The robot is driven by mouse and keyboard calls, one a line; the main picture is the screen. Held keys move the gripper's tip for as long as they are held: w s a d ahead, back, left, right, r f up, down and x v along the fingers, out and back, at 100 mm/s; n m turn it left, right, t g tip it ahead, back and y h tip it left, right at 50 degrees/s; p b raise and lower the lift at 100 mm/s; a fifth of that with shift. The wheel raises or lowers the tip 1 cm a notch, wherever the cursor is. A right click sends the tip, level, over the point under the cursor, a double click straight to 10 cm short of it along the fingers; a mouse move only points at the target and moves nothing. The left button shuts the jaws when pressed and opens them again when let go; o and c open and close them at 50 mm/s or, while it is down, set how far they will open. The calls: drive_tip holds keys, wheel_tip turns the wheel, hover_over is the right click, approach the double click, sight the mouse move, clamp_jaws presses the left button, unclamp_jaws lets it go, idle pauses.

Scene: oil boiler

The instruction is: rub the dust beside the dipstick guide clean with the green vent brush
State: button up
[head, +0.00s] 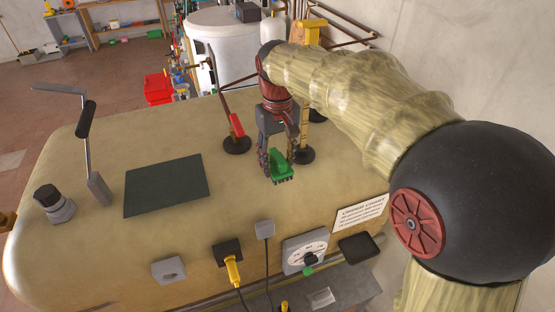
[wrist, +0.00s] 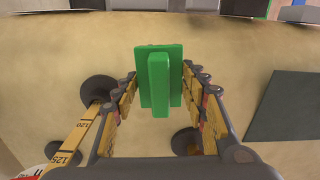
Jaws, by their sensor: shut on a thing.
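The green vent brush (head: 282,167) is held bristles down over the tan boiler top (head: 210,125). My gripper (head: 271,163) is shut on its handle; in the wrist view the green brush (wrist: 160,80) sits between both fingers. I cannot tell whether the bristles touch the surface. A yellow marked dipstick (wrist: 78,138) rises from a round black base (wrist: 98,89), probably the dipstick guide; that base (head: 303,157) is just right of the brush in the head view. No dust patch is clearly visible; the brush and fingers hide part of the surface.
A second black base (head: 237,146) with a red-handled rod (head: 237,125) stands left of my gripper. A dark flat panel (head: 166,185) and a crank handle (head: 88,120) lie further left. A yellow plug (head: 232,270) and dial (head: 305,252) line the front edge.

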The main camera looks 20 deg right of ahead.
drive_tip(key=shift+f+b, duration=0.3)
drive_tip(key=shift+f, duration=0.45)
idle(0.9)
drive_tip(key=shift+s, duration=0.15)
drive_tip(key=shift+s, duration=0.55)
drive_tip(key=shift+w+r+p, duration=0.2)
drive_tip(key=shift+w+p, duration=0.25)
drive_tip(key=shift+w, duration=0.9)
drive_tip(key=shift+s+f+b, duration=0.1)
drive_tip(key=shift+s+b, duration=0.3)
drive_tip(key=shift+s, duration=0.85)
drive_tip(key=shift+w+f+p, duration=0.1)
drive_tip(key=shift+w+p, duration=0.4)
drive_tip(key=shift+w, duration=0.65)
drive_tip(key=shift+s, duration=0.15)
